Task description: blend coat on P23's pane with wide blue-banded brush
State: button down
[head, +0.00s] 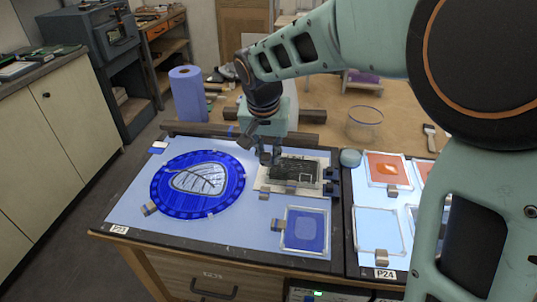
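The P23 station, marked by a label (118,230), holds a round blue pane (160,200) with a pale, dark-veined leaf shape (199,179) on it. The pane lies flat on the light blue work surface at the left. My gripper (265,158) points down above the surface, just right of the pane and at the left end of a dark rectangular plate (296,170). Its fingers are small and dark here, so I cannot tell whether they are open or hold anything. I cannot make out the wide blue-banded brush for certain.
A framed blue panel (304,230) lies at the front right of P23. The P24 station, with an orange panel (385,169) and a clear panel (378,231), is at the right. A blue roll (187,94) and a clear jar (364,123) stand behind. A brush (430,138) lies at far right.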

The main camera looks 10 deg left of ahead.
jog(key=shift+f, duration=0.1)
dwell(0.5)
jog(key=shift+f+b, duration=0.15)
jog(key=shift+b, duration=0.3)
jog(key=shift+f+b, duration=0.25)
jog(key=shift+b, duration=0.05)
dwell(0.4)
jog(key=shift+d, duration=6.2)
jog(key=w, duration=0.2)
jog(key=w+r+p, duration=0.1)
jog(key=w, duration=0.2)
jog(key=shift+a+r, duration=0.1)
jog(key=shift+f, duration=0.35)
